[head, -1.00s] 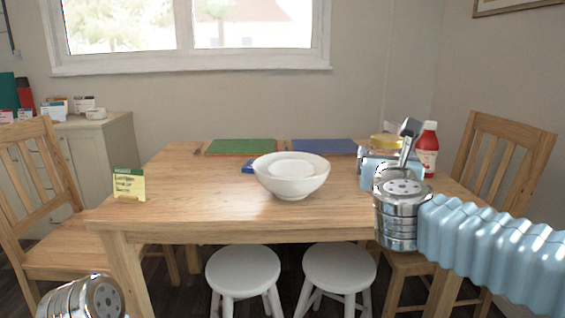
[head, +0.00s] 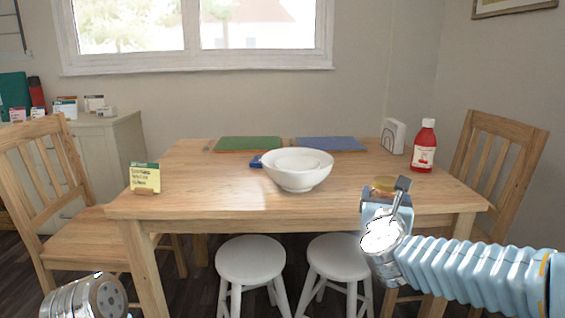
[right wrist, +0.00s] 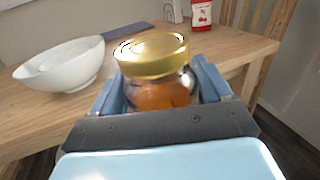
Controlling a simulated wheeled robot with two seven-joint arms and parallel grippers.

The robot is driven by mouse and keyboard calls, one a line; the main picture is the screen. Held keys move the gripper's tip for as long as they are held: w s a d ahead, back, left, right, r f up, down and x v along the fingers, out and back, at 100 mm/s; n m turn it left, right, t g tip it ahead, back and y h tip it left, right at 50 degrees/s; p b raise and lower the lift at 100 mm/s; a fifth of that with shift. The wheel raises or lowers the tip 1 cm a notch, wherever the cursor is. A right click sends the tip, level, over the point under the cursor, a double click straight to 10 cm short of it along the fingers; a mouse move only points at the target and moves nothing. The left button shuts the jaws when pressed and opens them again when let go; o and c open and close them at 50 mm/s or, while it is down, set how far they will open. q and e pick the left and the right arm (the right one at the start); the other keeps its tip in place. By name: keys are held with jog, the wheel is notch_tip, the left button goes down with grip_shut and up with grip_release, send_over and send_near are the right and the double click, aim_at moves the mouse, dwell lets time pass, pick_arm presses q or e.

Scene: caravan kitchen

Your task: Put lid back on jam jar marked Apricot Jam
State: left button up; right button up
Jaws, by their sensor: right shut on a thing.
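A glass jar of orange jam (right wrist: 165,92) with a gold lid (right wrist: 152,54) on its top is in the right wrist view. I cannot tell whether the lid is fully seated, and no label can be read. My right gripper (right wrist: 162,84) is shut on the jar, one finger on each side of its body. In the head view the gold lid (head: 385,184) shows just above my right gripper (head: 381,207), over the table's front right part. The gripper hides most of the jar there. My left gripper is out of view; only part of my left arm shows at lower left.
A white bowl (head: 297,178) stands mid-table on the wooden table (head: 215,195). A red sauce bottle (head: 424,148) and a white holder (head: 393,136) stand at back right. A yellow note card (head: 145,178) stands at left. The front middle is clear.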

notch_tip(320, 180, down, 23)
jog(key=a+n+y, duration=0.2)
jog(key=n+y, duration=0.1)
jog(key=y, duration=0.2)
jog(key=shift+s+a+t+p, duration=0.15)
jog(key=shift+s+t+p, duration=0.1)
jog(key=shift+t+p, duration=0.2)
jog(key=s+a+f+n+g+y, duration=0.2)
jog(key=s+a+f+n+y, duration=0.2)
jog(key=a+f+y, duration=0.2)
jog(key=s+a+f+n+g+y, duration=0.2)
jog(key=s+a+f+n+y, duration=0.2)
jog(key=a+f, duration=0.4)
jog(key=shift+s+a+f+y, duration=0.15)
jog(key=shift+a+y, duration=0.75)
